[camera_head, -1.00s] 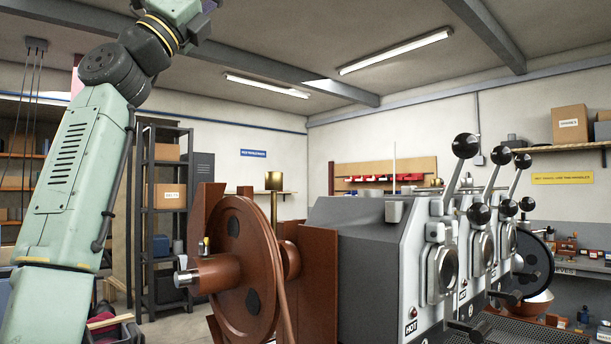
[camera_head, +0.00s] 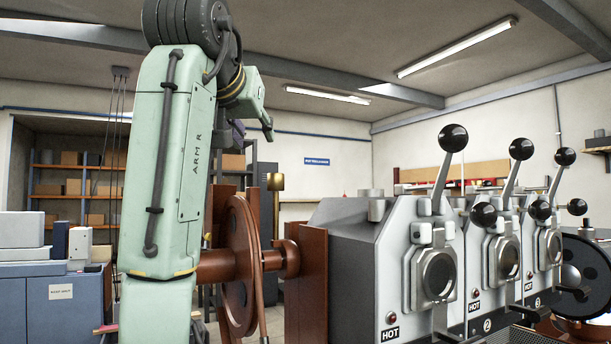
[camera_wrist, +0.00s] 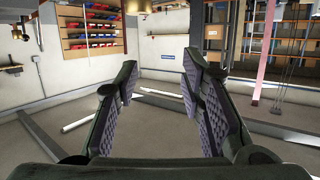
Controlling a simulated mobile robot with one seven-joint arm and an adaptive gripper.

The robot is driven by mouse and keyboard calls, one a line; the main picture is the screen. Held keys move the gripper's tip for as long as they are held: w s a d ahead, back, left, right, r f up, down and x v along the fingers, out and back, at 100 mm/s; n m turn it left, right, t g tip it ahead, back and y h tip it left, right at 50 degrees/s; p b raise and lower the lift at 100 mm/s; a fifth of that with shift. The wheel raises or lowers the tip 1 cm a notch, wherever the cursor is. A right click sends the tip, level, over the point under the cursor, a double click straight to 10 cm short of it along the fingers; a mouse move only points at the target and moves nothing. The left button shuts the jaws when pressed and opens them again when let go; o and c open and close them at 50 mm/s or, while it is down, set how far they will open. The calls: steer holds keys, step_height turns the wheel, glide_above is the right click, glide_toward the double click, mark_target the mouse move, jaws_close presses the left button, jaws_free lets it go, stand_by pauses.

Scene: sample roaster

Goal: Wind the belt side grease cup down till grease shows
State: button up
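The belt side shows a brown-red wheel (camera_head: 238,265) on a thick shaft, left of the roaster. A small brass fitting (camera_head: 207,239), perhaps a grease cup, shows just past my arm's edge above the shaft, mostly hidden. A larger brass cup on a post (camera_head: 275,182) stands behind the wheel. I cannot tell which is the belt side grease cup; no grease is visible. My gripper (camera_head: 262,125) is raised above the wheel, apart from both brass parts.
The grey roaster (camera_head: 345,250) with several black-knobbed levers (camera_head: 453,138) fills the right side. A blue cabinet (camera_head: 60,300) stands at the left. Shelves (camera_head: 75,185) line the back. In the wrist view, a rack of red and blue bins (camera_wrist: 90,28) hangs on the wall.

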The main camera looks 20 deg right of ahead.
mark_target(276, 176)
steer(key=w+d+f+p, duration=0.1)
steer(key=d+f, duration=0.1)
steer(key=w+d+f+g+p, duration=0.1)
steer(key=w+d+f, duration=0.1)
steer(key=f, duration=0.1)
steer(key=w+d+f+g, duration=0.1)
steer(key=w+d+f, duration=0.1)
steer(key=shift+w+d+f+m+p, duration=0.2)
steer(key=shift+d+m+p, duration=0.1)
steer(key=shift+p, duration=0.1)
jaws_close()
stand_by(0.4)
steer(key=shift+m+h, duration=0.3)
steer(key=shift+h, duration=0.1)
